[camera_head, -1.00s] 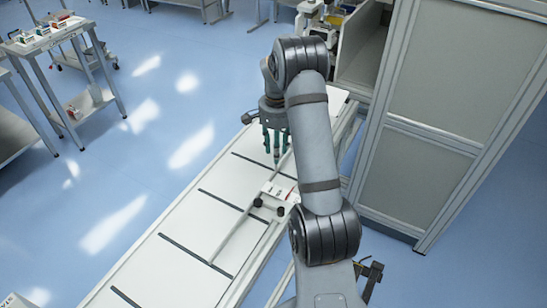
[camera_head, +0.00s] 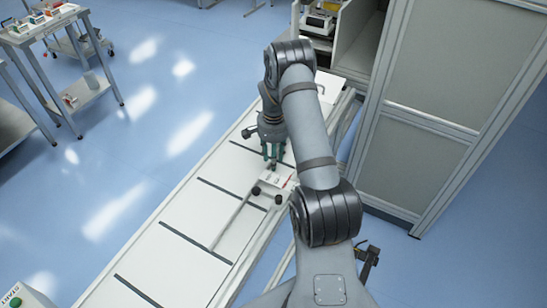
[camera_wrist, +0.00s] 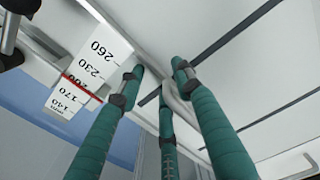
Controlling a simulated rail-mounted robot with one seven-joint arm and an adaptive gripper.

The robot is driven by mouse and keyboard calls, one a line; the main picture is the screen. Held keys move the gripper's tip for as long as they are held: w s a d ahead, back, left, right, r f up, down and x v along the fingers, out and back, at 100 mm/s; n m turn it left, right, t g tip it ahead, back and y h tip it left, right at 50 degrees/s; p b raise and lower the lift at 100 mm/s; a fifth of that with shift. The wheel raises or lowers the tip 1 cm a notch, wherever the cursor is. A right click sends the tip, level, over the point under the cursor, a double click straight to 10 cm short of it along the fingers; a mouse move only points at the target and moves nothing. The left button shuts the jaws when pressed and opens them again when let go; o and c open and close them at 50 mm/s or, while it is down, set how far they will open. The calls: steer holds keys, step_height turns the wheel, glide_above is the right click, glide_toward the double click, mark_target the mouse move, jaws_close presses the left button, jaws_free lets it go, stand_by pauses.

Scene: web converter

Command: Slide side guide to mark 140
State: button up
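The side guide (camera_head: 232,220) is a thin pale bar lying along the white conveyor bed, with dark round knobs (camera_head: 278,199) near its far end. In the wrist view, the guide bar (camera_wrist: 146,57) runs diagonally past my fingertips. A white scale plate (camera_wrist: 99,53) shows 260, 230, 200, 170 and 140; a red line (camera_wrist: 82,87) crosses between 200 and 170, partly covering the 200. My gripper (camera_head: 272,160) is just above the bed at the guide's far part. Its green fingers (camera_wrist: 157,72) are apart, on both sides of the bar; contact is unclear.
The conveyor bed (camera_head: 150,277) has dark cross strips. A grey cabinet (camera_head: 420,150) stands close on the right. A panel with a green start button (camera_head: 15,302) is at bottom left. A trolley (camera_head: 45,30) stands farther off at upper left, with open blue floor between.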

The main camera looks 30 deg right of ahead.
mark_target(260, 159)
steer(key=shift+c, duration=1.3)
jaws_close()
steer(key=shift+w+a+b, duration=0.35)
steer(key=shift+w+a, duration=0.3)
steer(key=shift+w, duration=0.35)
steer(key=shift+w+a+b, duration=0.3)
steer(key=shift+w+a, duration=0.35)
steer(key=shift+w, duration=0.35)
steer(key=shift+w+a, duration=0.15)
steer(key=shift+w, duration=0.15)
steer(key=shift+o, duration=1.6)
jaws_free()
steer(key=shift+r, duration=0.1)
